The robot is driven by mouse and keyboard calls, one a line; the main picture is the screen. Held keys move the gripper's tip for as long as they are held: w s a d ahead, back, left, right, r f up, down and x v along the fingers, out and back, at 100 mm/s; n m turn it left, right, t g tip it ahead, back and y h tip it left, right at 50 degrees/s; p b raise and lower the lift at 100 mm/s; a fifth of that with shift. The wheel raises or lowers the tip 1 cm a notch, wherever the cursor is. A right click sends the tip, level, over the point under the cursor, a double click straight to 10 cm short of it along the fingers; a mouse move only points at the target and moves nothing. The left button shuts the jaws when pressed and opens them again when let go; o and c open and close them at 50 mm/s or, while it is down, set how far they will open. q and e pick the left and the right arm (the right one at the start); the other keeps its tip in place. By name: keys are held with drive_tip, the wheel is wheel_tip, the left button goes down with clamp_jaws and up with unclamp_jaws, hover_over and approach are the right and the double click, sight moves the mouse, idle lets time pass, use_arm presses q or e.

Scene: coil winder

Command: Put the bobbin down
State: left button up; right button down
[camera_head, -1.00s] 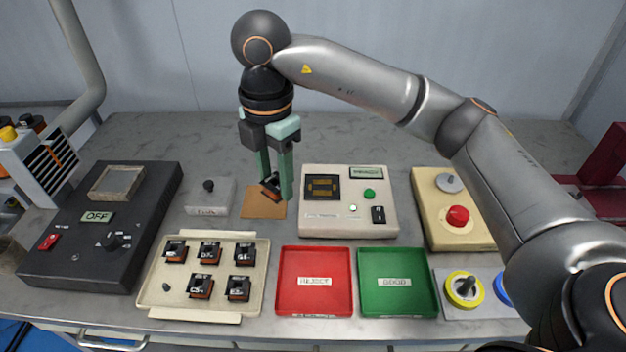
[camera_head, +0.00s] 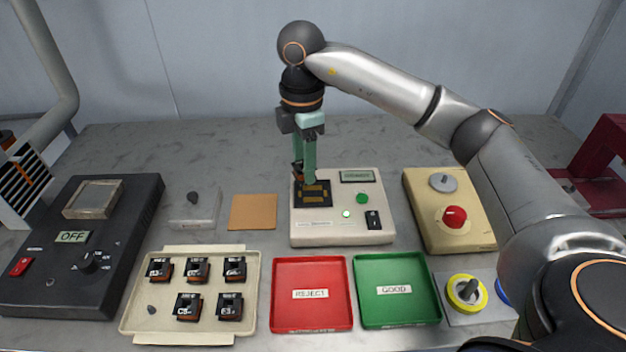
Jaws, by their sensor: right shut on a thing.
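My right gripper (camera_head: 304,178) points down over the left part of the cream tester box (camera_head: 331,231). It is shut on a small dark bobbin with an orange-brown part (camera_head: 297,172). The bobbin is partly hidden by the green fingers and looks tilted. It is close to the upper left edge of the tester's black square socket plate (camera_head: 316,200), which has gold contacts. I cannot tell whether it touches the plate. My left gripper is not in view.
A cream tray (camera_head: 252,300) holds several labelled bobbins. Red REJECT (camera_head: 310,317) and green GOOD (camera_head: 398,313) trays are empty. A bare brown mat (camera_head: 253,212) lies left of the tester. A beige box with a red button (camera_head: 454,218) stands on the right.

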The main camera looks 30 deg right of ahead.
sight(313, 194)
drive_tip(key=shift+w+d+f, duration=0.15)
drive_tip(key=shift+d+f, duration=0.35)
drive_tip(key=shift+f, duration=0.1)
drive_tip(key=f, duration=0.1)
drive_tip(key=d+f, duration=0.1)
drive_tip(key=f, duration=0.2)
drive_tip(key=shift+w+d+f, duration=0.2)
drive_tip(key=shift+d+f, duration=0.05)
drive_tip(key=shift+f, duration=0.2)
drive_tip(key=shift+f, duration=0.15)
drive_tip(key=shift+c, duration=1.9)
unclamp_jaws()
wheel_tip(313, 194, up, 12)
drive_tip(key=p, duration=0.1)
drive_tip(key=shift+r, duration=0.2)
